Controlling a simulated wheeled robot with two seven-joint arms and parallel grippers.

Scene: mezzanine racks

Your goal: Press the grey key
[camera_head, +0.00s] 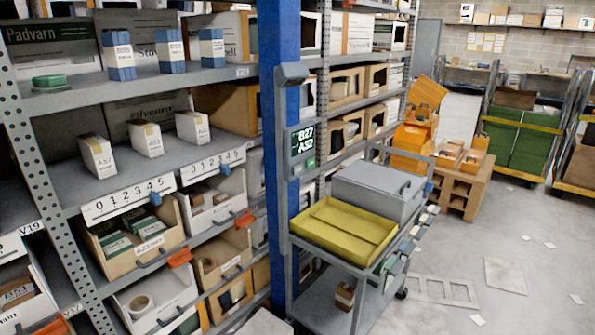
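A grey display unit (302,143) is fixed to the blue rack post in the middle of the picture. Its dark screen reads "B27" and "A32". A small green patch (309,162) shows at its lower right. A grey box-shaped part (291,75) sticks out of the post above it. I cannot make out for certain which part is the grey key; it is too small to tell at this distance. Neither of my grippers is in view.
A grey cart (325,303) with a yellow tray (312,239) and a grey case (376,190) stands just right of and below the display. Racks with boxes and bins fill the left. Grey floor with scattered papers is open at right.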

